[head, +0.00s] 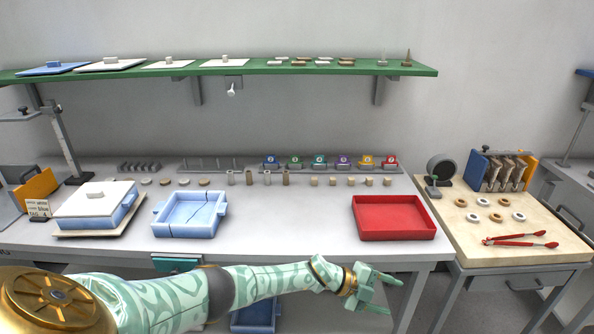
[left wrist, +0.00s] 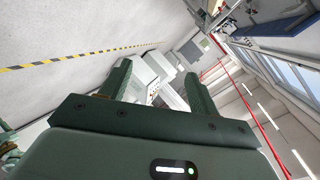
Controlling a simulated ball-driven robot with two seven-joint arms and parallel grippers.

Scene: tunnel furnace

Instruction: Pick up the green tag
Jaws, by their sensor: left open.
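The green tag (head: 296,162) stands in a row of small coloured number tags along the back of the grey workbench in the head view. A teal tag (head: 319,161) is on its right and a blue tag (head: 271,161) on its left. My left gripper (head: 388,294) is open and empty, in front of the bench's front edge, below and to the right of the green tag and well apart from it. In the left wrist view its two fingers (left wrist: 158,84) are spread with nothing between them; no tag shows there. My right gripper is not in view.
A red tray (head: 394,237) and a cracked light blue tray (head: 160,228) stand at the bench (head: 290,230) front. Several small cylinders and blocks line up before the tags. A green shelf (head: 220,77) hangs above. The bench between the trays is clear.

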